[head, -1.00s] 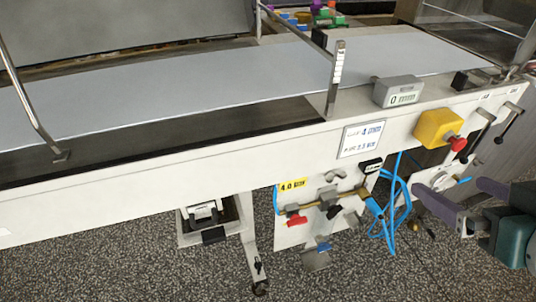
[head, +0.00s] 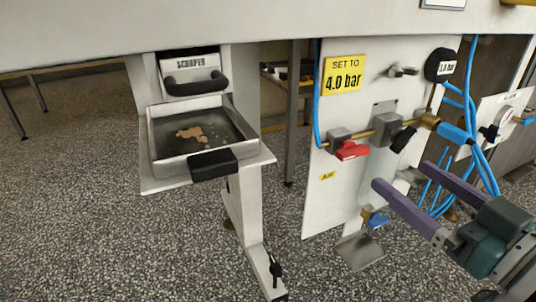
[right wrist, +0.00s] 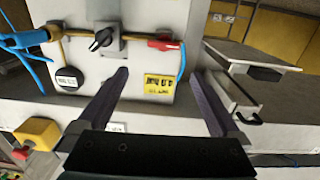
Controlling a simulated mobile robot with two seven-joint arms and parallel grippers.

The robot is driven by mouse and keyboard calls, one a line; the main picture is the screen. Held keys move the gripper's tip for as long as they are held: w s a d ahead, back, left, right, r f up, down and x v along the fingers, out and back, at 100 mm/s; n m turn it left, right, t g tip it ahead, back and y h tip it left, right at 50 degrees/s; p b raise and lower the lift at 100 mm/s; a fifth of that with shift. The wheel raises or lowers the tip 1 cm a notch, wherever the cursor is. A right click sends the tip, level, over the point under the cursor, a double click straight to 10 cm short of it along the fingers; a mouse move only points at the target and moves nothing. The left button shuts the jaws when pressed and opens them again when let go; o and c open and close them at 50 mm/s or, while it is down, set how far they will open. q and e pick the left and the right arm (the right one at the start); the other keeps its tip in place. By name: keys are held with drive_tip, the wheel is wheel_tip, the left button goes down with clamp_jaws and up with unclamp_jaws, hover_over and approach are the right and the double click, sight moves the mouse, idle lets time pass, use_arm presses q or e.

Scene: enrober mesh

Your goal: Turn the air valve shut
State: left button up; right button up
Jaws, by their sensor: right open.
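The air valve (head: 352,150) has a red handle at the left end of the brass pipe on a white panel (head: 318,200), above a small yellow "AIR" label. The handle looks roughly in line with the pipe. It also shows in the right wrist view (right wrist: 165,44), which sees the panel upside down. My right gripper (head: 402,174) is open and empty, its two purple fingers apart, in front of the panel to the lower right of the handle. In the right wrist view the gripper (right wrist: 159,72) faces the panel, with the handle beyond the fingertips. My left gripper is out of view.
A regulator block (head: 385,129) with a black knob (head: 403,139) sits right of the valve. A black gauge (head: 440,66) and a "4.0 bar" sign (head: 343,76) are above. Blue hoses (head: 484,165) hang right. A scraper tray (head: 202,136) juts out left.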

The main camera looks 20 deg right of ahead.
sight(357, 153)
drive_tip(key=shift+y, duration=0.3)
drive_tip(key=w+b, duration=0.1)
drive_tip(key=w, duration=0.2)
drive_tip(key=w+f+b, duration=0.1)
drive_tip(key=w, duration=0.2)
drive_tip(key=w+a+b, duration=0.1)
drive_tip(key=w, duration=0.2)
drive_tip(key=shift+w+f+b, duration=0.2)
drive_tip(key=shift+f+b, duration=0.1)
drive_tip(key=shift+b, duration=0.05)
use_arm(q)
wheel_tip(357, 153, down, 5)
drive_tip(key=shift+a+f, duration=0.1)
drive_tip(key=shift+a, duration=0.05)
use_arm(e)
drive_tip(key=shift+w+a+r, duration=0.1)
drive_tip(key=shift+w, duration=0.2)
drive_tip(key=shift+c, duration=0.4)
drive_tip(key=c, duration=0.8)
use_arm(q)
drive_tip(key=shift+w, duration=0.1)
use_arm(e)
drive_tip(key=c, duration=0.4)
